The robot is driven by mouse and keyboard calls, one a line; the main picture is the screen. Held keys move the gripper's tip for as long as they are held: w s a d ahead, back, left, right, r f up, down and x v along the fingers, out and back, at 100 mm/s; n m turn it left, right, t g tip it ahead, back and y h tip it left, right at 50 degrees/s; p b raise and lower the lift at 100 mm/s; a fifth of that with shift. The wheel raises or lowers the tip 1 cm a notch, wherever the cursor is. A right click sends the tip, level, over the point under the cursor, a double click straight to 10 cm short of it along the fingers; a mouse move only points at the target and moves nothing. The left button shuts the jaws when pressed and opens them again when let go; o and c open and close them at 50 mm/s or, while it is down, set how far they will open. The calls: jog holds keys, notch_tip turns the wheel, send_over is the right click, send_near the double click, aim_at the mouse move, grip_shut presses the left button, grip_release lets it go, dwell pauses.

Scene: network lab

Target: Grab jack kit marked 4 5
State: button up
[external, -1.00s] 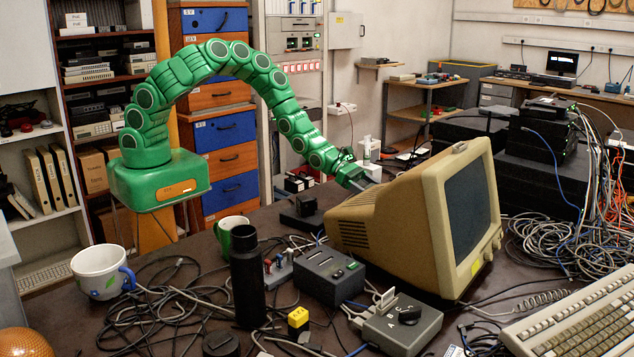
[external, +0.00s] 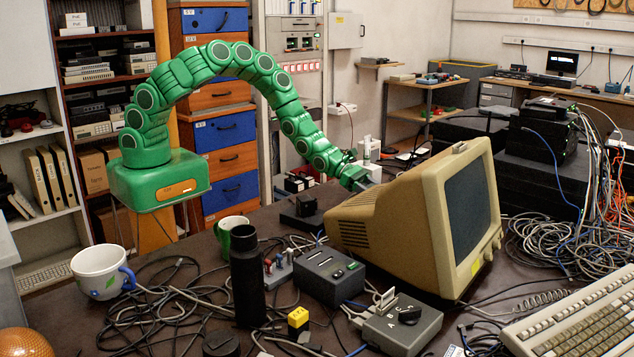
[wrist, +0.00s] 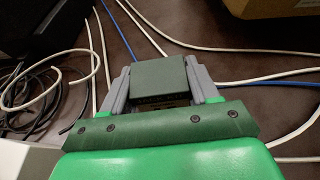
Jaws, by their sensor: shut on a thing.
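My gripper (wrist: 152,88) shows in the wrist view with its two grey fingers on either side of a small dark green box (wrist: 150,80), shut on it.
White and blue cables (wrist: 245,48) run over the dark table around my gripper. A grey box with slots (external: 326,275), a black bottle (external: 247,280), a mug (external: 100,272) and a small yellow and black block (external: 298,320) stand nearer the camera.

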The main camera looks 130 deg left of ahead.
jog(key=shift+r, duration=0.75)
jog(key=s+d+r, duration=0.8)
jog(key=s+r, duration=0.3)
jog(key=shift+s+r, duration=0.15)
jog(key=shift+r, duration=0.05)
